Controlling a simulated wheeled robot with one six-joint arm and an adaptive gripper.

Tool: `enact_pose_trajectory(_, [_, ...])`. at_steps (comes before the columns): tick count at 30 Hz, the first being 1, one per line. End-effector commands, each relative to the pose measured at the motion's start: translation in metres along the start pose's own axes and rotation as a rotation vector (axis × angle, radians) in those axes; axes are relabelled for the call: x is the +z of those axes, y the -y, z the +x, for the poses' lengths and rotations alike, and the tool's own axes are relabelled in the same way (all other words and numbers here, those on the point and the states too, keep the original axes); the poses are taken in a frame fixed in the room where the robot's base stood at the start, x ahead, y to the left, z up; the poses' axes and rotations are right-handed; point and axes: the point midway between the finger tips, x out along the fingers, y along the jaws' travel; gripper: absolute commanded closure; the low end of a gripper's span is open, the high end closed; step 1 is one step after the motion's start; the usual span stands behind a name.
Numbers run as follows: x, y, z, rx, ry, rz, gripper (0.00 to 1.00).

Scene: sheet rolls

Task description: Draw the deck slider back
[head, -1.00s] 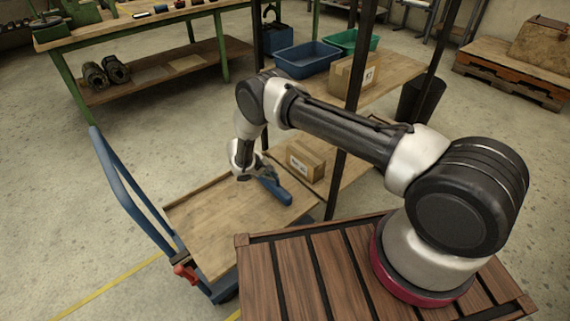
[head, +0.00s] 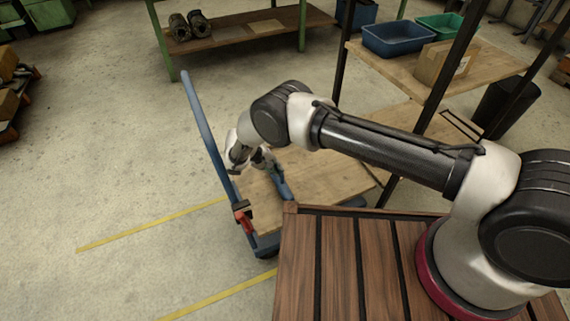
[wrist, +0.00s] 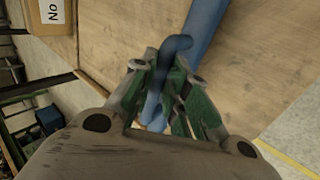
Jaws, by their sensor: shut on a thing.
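The deck slider is a blue bar (head: 281,183) on the wooden deck (head: 325,175) of a cart, near the end with the blue push handle (head: 203,120). My gripper (head: 266,163) is down at the slider and partly hidden by my wrist in the head view. In the wrist view the green-padded fingers (wrist: 160,85) are shut around the slider's dark blue grip (wrist: 176,47). The blue bar (wrist: 205,28) runs on beyond them across the deck.
A red part (head: 244,219) sits at the foot of the push handle. A shelf with a blue bin (head: 400,40) and a dark post stands right of the cart. A labelled cardboard box (wrist: 52,22) shows in the wrist view. Open floor lies left, with yellow lines (head: 150,225).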

Motion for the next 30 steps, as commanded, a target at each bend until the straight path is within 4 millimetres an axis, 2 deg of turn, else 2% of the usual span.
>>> enact_pose_trajectory(4, [-0.0003, 0.0074, -0.0044, -0.001, -0.002, -0.001, 1.0])
enact_pose_trajectory(15, [-0.0004, 0.0084, -0.0052, -0.001, -0.002, -0.001, 1.0])
enact_pose_trajectory(16, [-0.0005, 0.0084, -0.0053, -0.001, -0.002, -0.001, 0.81])
enact_pose_trajectory(19, [-0.0005, 0.0082, -0.0052, -0.001, -0.002, -0.001, 0.63])
enact_pose_trajectory(30, [-0.001, 0.0078, -0.0107, -0.001, -0.002, 0.0, 0.63])
